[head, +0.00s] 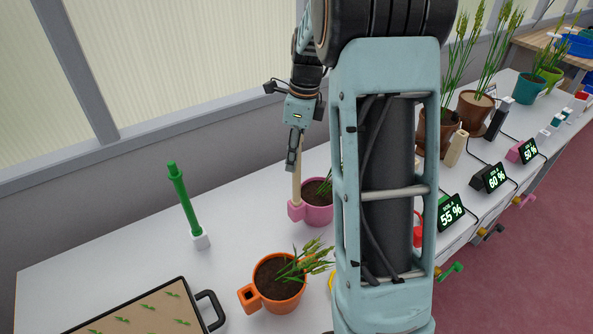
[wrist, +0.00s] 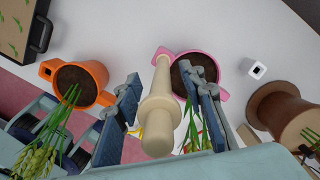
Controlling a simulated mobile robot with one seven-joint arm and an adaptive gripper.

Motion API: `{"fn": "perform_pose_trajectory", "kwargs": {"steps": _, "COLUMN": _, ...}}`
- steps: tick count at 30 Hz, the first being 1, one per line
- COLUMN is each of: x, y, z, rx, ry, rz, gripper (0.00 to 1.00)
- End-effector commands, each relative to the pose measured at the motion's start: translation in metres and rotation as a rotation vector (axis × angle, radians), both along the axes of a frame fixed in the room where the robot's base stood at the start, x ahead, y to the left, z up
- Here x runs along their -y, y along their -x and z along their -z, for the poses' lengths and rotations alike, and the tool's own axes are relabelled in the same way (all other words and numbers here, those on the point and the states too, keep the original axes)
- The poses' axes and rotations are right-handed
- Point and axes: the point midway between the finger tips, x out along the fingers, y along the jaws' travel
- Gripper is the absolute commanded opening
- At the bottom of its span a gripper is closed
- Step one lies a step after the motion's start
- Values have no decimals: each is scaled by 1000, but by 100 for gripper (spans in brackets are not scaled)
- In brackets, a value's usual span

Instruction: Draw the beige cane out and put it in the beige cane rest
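The beige cane (head: 297,160) stands upright in the side cup of the pink pot (head: 318,214). In the wrist view the beige cane (wrist: 162,90) shows end-on, with its collar and knob close to the camera. My gripper (head: 293,158) is at the cane's upper part. In the wrist view my gripper (wrist: 162,112) has one finger on each side of the cane, with gaps showing, so it looks open. A small white socket with a dark hole (wrist: 256,70) stands right of the pink pot (wrist: 222,95). I cannot tell if it is the beige cane rest.
A green cane (head: 184,205) stands in a white base (head: 201,241) at the left. An orange pot (head: 279,283) with plants and a black-rimmed tray (head: 184,282) are in front. Brown pots (head: 473,113) and percentage displays stand right. My arm hides the middle of the table.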

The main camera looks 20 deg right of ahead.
Motion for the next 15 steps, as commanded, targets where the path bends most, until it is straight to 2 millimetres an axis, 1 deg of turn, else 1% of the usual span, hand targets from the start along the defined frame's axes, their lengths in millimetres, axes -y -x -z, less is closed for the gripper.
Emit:
{"fn": "perform_pose_trajectory", "kwargs": {"steps": 3, "x": -1, "y": 0, "z": 4, "rx": 1, "ry": 1, "rz": -1, "gripper": 37}}
{"fn": "perform_pose_trajectory", "kwargs": {"steps": 8, "x": -1, "y": -1, "z": 4, "rx": 1, "ry": 1, "rz": -1, "gripper": 37}}
{"fn": "perform_pose_trajectory", "kwargs": {"steps": 15, "x": -1, "y": -1, "z": 4, "rx": 1, "ry": 1, "rz": -1, "gripper": 12}}
